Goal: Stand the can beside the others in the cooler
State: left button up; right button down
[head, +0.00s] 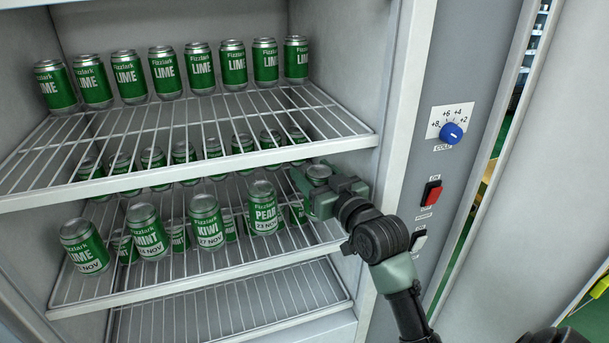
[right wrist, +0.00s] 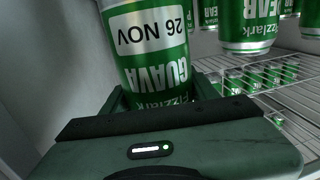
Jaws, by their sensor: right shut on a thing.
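My right gripper (head: 322,195) is shut on a green guava can (right wrist: 155,50) dated 26 NOV. Left of the pear can, the kiwi can (head: 206,221), mint can (head: 147,231) and lime can (head: 85,245) stand in a spaced front row. The pear can also shows in the right wrist view (right wrist: 247,25). My left gripper is out of view.
More cans stand behind the front row. The upper shelf (head: 200,165) with a row of lime cans (head: 198,70) is just above my gripper. The cooler's right wall and frame (head: 395,130) are close to my arm. A blue dial (head: 451,133) and red switch (head: 432,194) are outside.

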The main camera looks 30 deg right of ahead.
jog(key=shift+w+d+f+p, duration=0.1)
jog(key=shift+w+f+p, duration=0.1)
jog(key=shift+w+f, duration=0.8)
jog(key=shift+w+d+f+p, duration=0.1)
jog(key=shift+w+f+p, duration=0.1)
jog(key=shift+w+f, duration=0.7)
jog(key=shift+w+r, duration=0.1)
jog(key=shift+c, duration=2.1)
grip_release()
jog(key=s+a+b, duration=0.1)
jog(key=s+b, duration=0.1)
jog(key=s, duration=1)
